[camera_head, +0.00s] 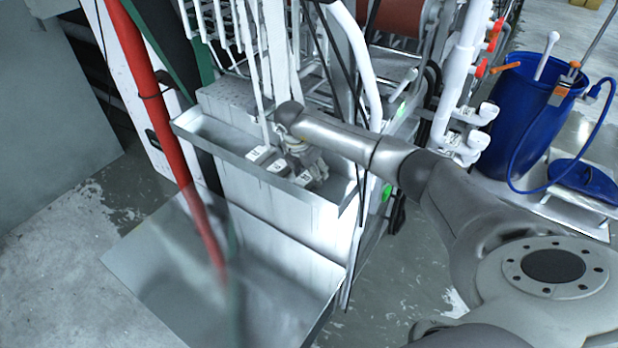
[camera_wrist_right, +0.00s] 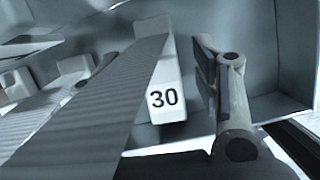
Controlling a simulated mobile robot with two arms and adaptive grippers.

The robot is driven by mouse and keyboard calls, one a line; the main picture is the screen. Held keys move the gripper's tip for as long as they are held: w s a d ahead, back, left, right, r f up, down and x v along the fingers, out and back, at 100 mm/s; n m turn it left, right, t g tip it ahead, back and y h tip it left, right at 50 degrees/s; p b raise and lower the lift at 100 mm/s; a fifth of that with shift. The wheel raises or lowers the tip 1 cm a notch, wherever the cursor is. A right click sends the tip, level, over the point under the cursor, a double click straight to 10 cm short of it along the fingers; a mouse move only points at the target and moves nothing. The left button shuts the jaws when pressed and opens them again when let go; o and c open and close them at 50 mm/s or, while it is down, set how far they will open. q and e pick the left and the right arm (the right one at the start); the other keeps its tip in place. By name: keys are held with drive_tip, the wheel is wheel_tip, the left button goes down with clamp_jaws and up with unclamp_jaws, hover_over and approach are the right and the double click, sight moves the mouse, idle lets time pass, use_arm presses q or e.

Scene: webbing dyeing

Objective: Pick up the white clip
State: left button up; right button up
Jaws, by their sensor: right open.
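The white clip marked "30" (camera_wrist_right: 166,98) is in the middle of the right wrist view. A wide grey ribbed strap (camera_wrist_right: 95,110) passes in front of its left side. My right gripper (camera_head: 312,167) is over the metal tray (camera_head: 225,150) in the head view. It is open, with one finger just right of the clip, apart from it; the other finger is largely hidden behind the strap. In the head view several white clips (camera_head: 260,154) sit in the tray, partly under the gripper. My left gripper is not in view.
Another white clip (camera_wrist_right: 75,67) and strap lie to the left in the wrist view. White straps and rods (camera_head: 275,50) hang close behind the gripper. A red pipe (camera_head: 150,85) stands left of the tray. A blue barrel (camera_head: 530,110) stands at the right.

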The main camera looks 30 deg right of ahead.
drive_tip(key=c, duration=1.1)
